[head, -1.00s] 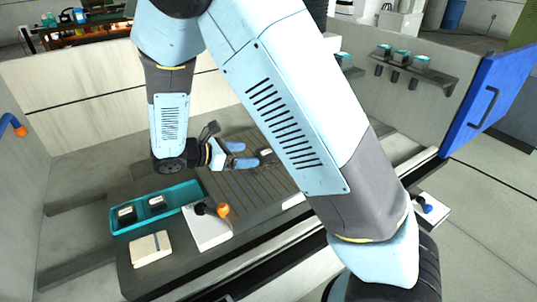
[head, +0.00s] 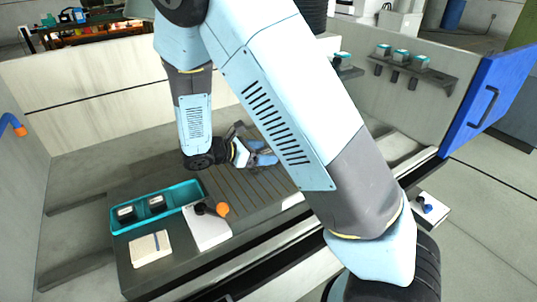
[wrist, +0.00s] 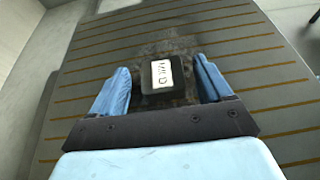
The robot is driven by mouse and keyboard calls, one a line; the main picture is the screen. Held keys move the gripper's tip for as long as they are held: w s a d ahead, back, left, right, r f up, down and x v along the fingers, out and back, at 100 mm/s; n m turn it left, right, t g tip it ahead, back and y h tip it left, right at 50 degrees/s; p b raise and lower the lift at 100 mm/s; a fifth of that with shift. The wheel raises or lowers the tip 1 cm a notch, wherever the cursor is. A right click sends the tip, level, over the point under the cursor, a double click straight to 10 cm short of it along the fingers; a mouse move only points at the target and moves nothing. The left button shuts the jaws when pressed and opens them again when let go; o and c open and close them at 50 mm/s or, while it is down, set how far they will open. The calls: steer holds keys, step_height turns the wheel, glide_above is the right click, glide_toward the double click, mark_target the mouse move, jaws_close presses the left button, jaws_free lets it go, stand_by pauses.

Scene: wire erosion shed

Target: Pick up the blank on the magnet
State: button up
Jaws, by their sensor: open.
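The blank (wrist: 156,76) is a small dark block with a white, marked label on top. In the wrist view it sits on the striped grey magnet (wrist: 250,58), on a dark stained patch. My gripper (wrist: 165,82) is open, with one blue finger to the left of the blank and one to the right. Both fingers look apart from it. In the head view my gripper (head: 264,154) is low over the magnet (head: 235,185), partly behind my arm, and the blank is hidden there.
A teal tray (head: 187,205) with two dark labelled blocks stands at the magnet's left. Beside it are a white box (head: 208,235) with an orange-knobbed lever and a cream pad (head: 150,249). A blue door panel (head: 490,98) and a shelf (head: 428,73) are at right.

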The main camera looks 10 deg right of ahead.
steer(key=c, duration=1.3)
steer(key=shift+c, duration=0.2)
